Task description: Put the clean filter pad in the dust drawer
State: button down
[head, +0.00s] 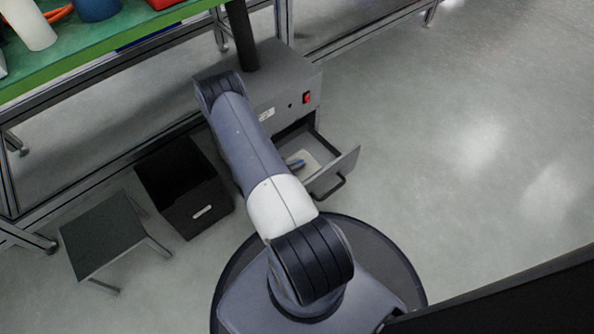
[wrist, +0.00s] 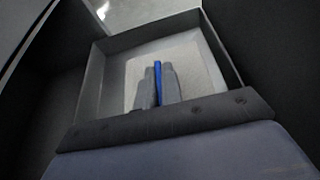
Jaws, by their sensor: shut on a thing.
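The dust drawer (head: 338,172) is pulled out of a grey cabinet in the head view. In the wrist view its walls (wrist: 92,85) frame a pale, flat filter pad (wrist: 190,66). The pad is inside the drawer outline, and in the head view the pale pad (head: 311,159) shows there too. My gripper (wrist: 160,68) is over the pad, its fingers shut on an upright blue strip that looks like the pad's tab. Whether the pad touches the drawer floor is hard to tell. My arm hides part of the drawer in the head view.
The grey cabinet (head: 285,82) has a red switch (head: 306,98). A black open bin (head: 188,205) and a small grey table (head: 101,236) stand to the left. A green-topped bench (head: 90,38) is at upper left. Floor on the right is clear.

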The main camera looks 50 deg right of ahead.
jog(key=shift+f+b, duration=0.4)
jog(key=shift+f, duration=1.1)
jog(key=shift+f, duration=0.1)
jog(key=c, duration=1.6)
grip_release()
jog(key=shift+o, duration=0.2)
jog(key=shift+a+r, duration=0.1)
jog(key=shift+r, duration=0.15)
jog(key=p+v, duration=0.3)
jog(key=v, duration=0.8)
jog(key=shift+a+r, duration=0.1)
jog(key=shift+a, duration=0.3)
